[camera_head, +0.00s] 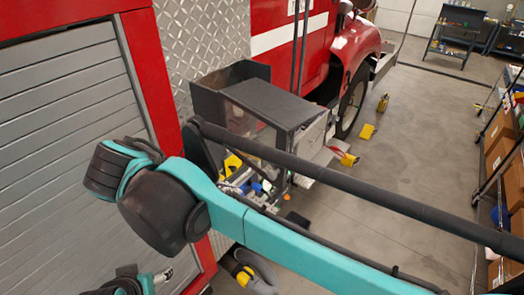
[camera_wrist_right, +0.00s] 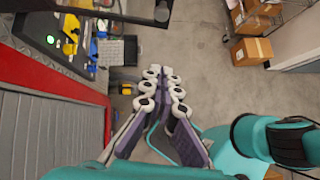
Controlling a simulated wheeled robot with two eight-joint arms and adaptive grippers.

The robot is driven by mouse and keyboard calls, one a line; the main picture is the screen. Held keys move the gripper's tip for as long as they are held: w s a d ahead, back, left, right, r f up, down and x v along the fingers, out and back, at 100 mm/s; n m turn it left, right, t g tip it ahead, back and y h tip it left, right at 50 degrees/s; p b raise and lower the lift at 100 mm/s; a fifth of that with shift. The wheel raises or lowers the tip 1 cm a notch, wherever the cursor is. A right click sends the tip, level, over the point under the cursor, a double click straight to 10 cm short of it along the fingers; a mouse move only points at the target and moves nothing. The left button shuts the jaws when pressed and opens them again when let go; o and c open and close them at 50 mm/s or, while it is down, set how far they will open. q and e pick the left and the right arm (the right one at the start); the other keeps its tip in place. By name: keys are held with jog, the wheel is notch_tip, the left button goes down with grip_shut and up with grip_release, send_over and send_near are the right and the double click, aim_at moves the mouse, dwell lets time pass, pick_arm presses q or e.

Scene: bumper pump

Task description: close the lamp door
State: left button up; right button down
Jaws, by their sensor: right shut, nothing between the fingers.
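My right gripper (camera_wrist_right: 164,74) shows in the right wrist view. Its two white-knuckled fingers with purple pads come together at the tips, shut and empty, above the floor beside the red and grey truck side. A dark grey box with a flat top (camera_head: 276,103) juts from the truck in the head view. I cannot tell for sure which part is the lamp door. Part of the box is hidden behind my teal right arm and a long black bar. The gripper fingers are not clear in the head view. My left gripper is not clearly seen.
The truck's roller shutter (camera_head: 65,125) fills the left. Fittings in yellow and blue (camera_head: 245,180) sit below the box. Yellow blocks (camera_head: 367,131) lie on the floor. A shelf with cardboard boxes (camera_head: 500,150) stands at the right. Open floor (camera_head: 415,130) lies between.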

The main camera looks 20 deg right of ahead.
pick_arm(q)
notch_tip(320, 180, up, 4)
jog(key=p, duration=0.3)
jog(key=shift+r, duration=0.15)
pick_arm(e)
jog(key=w+d+f, duration=0.4)
jog(key=w+d, duration=0.1)
jog(key=d, duration=0.3)
jog(key=shift+w+d+f+n+h, duration=0.15)
jog(key=shift+w+d+n+h, duration=0.15)
jog(key=shift+d+n, duration=0.1)
